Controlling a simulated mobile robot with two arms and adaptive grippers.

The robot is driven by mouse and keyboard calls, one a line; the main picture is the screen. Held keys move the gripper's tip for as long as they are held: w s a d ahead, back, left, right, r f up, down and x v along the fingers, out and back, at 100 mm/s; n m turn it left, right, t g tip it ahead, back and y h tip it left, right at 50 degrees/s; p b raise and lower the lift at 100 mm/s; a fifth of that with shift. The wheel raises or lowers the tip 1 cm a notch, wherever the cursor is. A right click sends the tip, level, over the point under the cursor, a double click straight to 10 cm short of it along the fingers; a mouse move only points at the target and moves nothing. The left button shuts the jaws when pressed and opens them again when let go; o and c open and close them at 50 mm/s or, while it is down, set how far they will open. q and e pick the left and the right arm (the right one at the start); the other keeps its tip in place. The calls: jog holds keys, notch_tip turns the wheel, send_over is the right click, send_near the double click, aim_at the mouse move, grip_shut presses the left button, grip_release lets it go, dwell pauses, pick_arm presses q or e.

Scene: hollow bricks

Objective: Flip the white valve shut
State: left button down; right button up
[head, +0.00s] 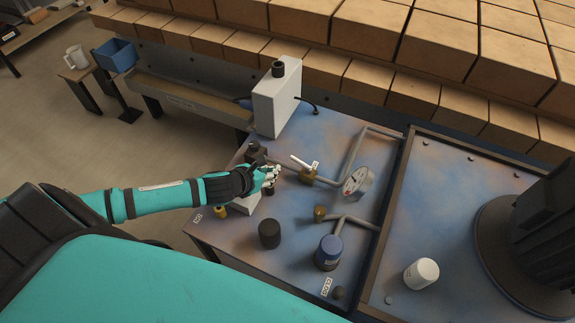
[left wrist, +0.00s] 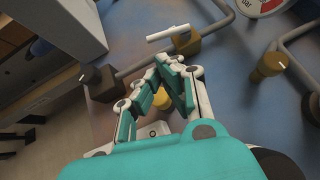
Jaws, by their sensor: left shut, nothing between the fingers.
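The white valve (head: 301,162) is a short white lever on a brass body (head: 309,176), set in a grey pipe on the blue-brown bench. In the left wrist view the white lever (left wrist: 166,33) is near the top, beyond the fingertips. My left gripper (head: 275,171) is shut and empty, just left of the valve. In the left wrist view the gripper (left wrist: 176,62) shows its fingers drawn together, apart from the lever. My right gripper is not in view.
A pressure gauge (head: 357,181) stands right of the valve. A second brass fitting (head: 319,213), a black cylinder (head: 269,233) and a blue-topped container (head: 328,252) stand nearer. A white box (head: 276,101) stands behind. Hollow bricks (head: 300,22) line the back.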

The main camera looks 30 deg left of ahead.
aim_at(301, 164)
pick_arm(q)
jog(key=x, duration=1)
jog(key=shift+r, duration=0.1)
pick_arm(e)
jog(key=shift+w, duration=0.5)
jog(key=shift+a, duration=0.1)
